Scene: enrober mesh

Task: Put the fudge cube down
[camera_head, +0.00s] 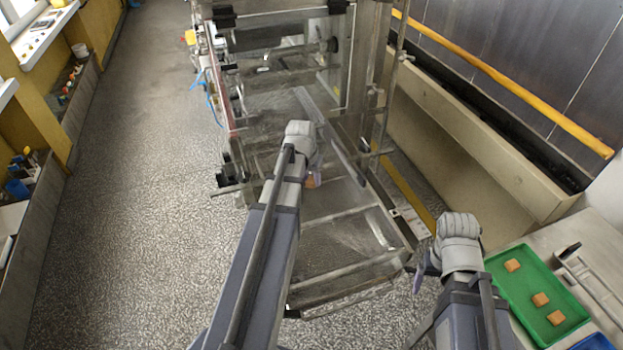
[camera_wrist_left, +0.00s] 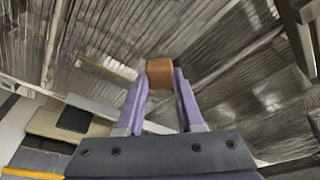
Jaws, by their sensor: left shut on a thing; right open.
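My left gripper (camera_head: 314,168) reaches over the enrober's mesh belt (camera_head: 335,247). In the left wrist view, its two purple fingers (camera_wrist_left: 161,88) are shut on a brown fudge cube (camera_wrist_left: 160,69) at their tips, with the mesh behind it. In the head view the cube (camera_head: 312,181) is mostly hidden by the gripper. I cannot tell whether the cube touches the mesh. My right gripper (camera_head: 420,276) is open, between the machine's end and the green tray, with no cube seen in it.
A green tray (camera_head: 498,277) with three fudge cubes lies on the bench at right. A slanted metal bar (camera_head: 330,135) crosses above the belt close to my left gripper. Metal frame rails (camera_head: 398,233) edge the belt. The near part of the mesh is clear.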

